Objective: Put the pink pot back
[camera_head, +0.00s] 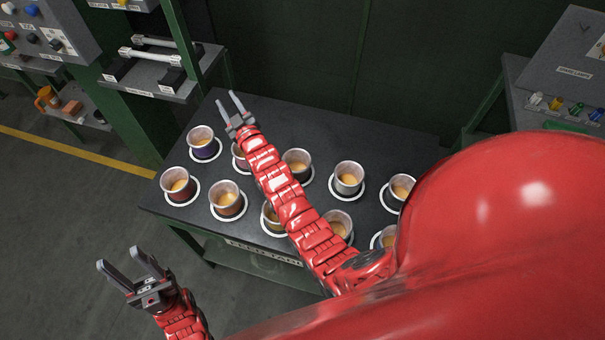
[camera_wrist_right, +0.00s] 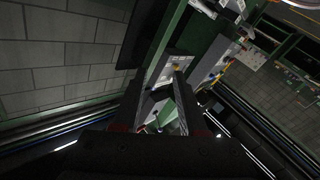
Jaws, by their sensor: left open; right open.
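Several pots with tan contents stand on white ring saucers on a dark table (camera_head: 345,125). A pot with a pinkish-purple side (camera_head: 237,161) is in the back row, partly hidden behind my right arm; I cannot tell for sure that it is the pink pot. A purple pot (camera_head: 204,150) stands left of it and a dark reddish pot (camera_head: 177,188) at the front left. My right gripper (camera_head: 227,99) is open and empty beyond the back row, near the table's back left edge. My left gripper (camera_head: 120,258) is open and empty, left of the table's front edge.
A grey shelf unit with white-handled items (camera_head: 150,55) stands at the back left. A side bench with small coloured parts (camera_head: 570,108) is at the right. My red body hides the table's right front. The table's back strip is clear.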

